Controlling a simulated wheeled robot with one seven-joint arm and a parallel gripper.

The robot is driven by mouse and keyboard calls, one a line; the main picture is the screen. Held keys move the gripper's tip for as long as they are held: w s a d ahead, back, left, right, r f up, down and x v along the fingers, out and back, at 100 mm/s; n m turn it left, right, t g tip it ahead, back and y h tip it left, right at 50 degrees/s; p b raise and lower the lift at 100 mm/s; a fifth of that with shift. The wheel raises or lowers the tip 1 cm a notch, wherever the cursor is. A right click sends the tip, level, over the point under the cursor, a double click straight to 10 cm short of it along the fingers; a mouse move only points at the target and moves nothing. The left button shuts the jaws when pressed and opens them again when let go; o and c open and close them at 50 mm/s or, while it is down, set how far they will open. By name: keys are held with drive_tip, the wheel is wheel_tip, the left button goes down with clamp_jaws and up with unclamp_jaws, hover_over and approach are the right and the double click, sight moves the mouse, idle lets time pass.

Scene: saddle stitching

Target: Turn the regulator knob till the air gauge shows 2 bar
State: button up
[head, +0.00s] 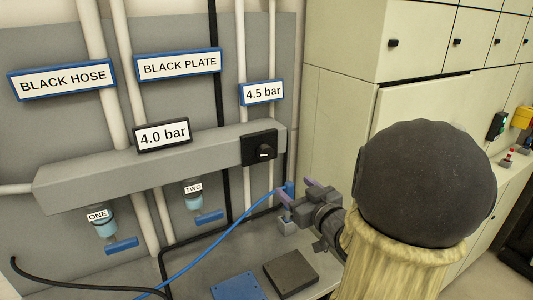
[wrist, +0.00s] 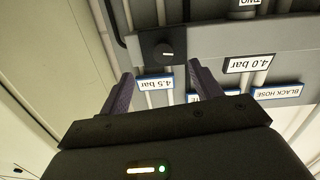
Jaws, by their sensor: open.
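The regulator knob (head: 264,152) is a black dial with a white pointer mark on a black square plate, at the right end of a grey manifold. It also shows in the wrist view (wrist: 163,50), which is upside down. A black-framed display reading 4.0 bar (head: 163,135) is on the manifold, left of the knob. A blue-framed sign reading 4.5 bar (head: 262,92) is above the knob. My gripper (head: 297,191) is open and empty, apart from the knob, and appears lower right of it in the head view. In the wrist view the knob lies beyond the fingertips (wrist: 162,75), roughly between them.
A blue hose (head: 215,241) runs up to a fitting behind my gripper. A blue plate (head: 236,289) and a black plate (head: 291,272) lie below. Bowls labelled ONE (head: 105,228) and TWO (head: 193,199) hang under the manifold. Cabinets (head: 340,105) stand at right.

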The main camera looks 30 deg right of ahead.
sight(267, 155)
drive_tip(key=shift+s+d+r+t+y, duration=0.15)
drive_tip(key=shift+s+r+t, duration=0.1)
drive_tip(key=shift+r, duration=0.15)
drive_tip(key=shift+s+r+t+y, duration=0.15)
drive_tip(key=shift+s+r+t, duration=0.1)
drive_tip(key=shift+r, duration=0.15)
drive_tip(key=shift+w, duration=0.15)
drive_tip(key=w+p, duration=0.2)
drive_tip(key=w, duration=0.3)
drive_tip(key=w+p, duration=0.2)
drive_tip(key=w, duration=0.4)
drive_tip(key=w+p, duration=0.1)
drive_tip(key=w, duration=0.5)
drive_tip(key=shift+w+a+p, duration=0.1)
drive_tip(key=shift+a+p, duration=0.2)
drive_tip(key=shift+p, duration=0.1)
drive_tip(key=shift+c, duration=0.2)
drive_tip(key=c, duration=0.9)
